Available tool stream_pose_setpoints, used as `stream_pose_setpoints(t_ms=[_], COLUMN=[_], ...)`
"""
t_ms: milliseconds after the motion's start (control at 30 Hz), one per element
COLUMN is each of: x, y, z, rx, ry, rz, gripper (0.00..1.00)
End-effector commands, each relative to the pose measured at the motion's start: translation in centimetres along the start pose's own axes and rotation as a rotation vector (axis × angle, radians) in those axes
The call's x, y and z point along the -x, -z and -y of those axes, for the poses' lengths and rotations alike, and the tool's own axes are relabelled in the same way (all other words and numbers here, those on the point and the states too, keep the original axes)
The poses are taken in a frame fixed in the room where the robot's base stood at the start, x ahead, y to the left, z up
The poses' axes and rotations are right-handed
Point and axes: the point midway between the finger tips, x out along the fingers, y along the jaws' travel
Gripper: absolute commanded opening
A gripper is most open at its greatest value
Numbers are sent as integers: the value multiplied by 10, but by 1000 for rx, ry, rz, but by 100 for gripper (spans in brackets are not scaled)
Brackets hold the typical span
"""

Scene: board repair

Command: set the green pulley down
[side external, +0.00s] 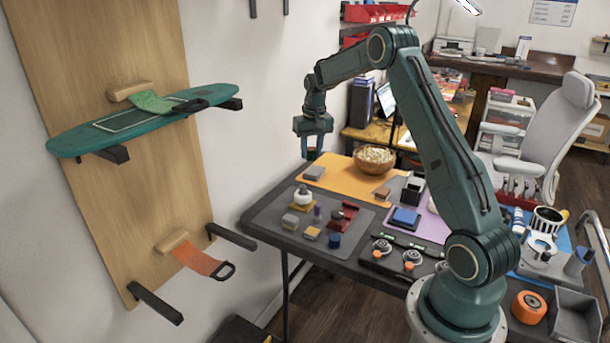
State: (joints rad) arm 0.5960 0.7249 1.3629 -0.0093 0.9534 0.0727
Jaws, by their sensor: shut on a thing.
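My gripper (312,155) hangs pointing down, left of the middle of the picture, above the far left part of the table. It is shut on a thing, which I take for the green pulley. The pulley is too small and too hidden by the dark fingers to make out its shape or colour. The gripper appears above the orange mat (345,181), near a grey block (314,173). I cannot tell the exact height of the gap from this one view.
A wooden bowl (374,165) stands right of my gripper. A grey mat (268,222) with several small parts lies in front. A green skateboard deck (120,128) rests on wall brackets at the left. An orange wheel (529,307) sits at the lower right.

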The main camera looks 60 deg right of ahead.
Motion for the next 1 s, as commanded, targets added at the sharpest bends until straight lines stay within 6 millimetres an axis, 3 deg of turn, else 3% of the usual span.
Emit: stream_pose_setpoints(t_ms=[200, 433, 800, 1000], x=[6, 11, 12, 0], y=[-24, -46, -56, -58], z=[-54, -92, -106, -106], rx=[-359, -634, -748, -745], ry=[-43, -78, -94, -95], rz=[-7, -18, -26, -21], gripper=[6, 6, 6, 6])
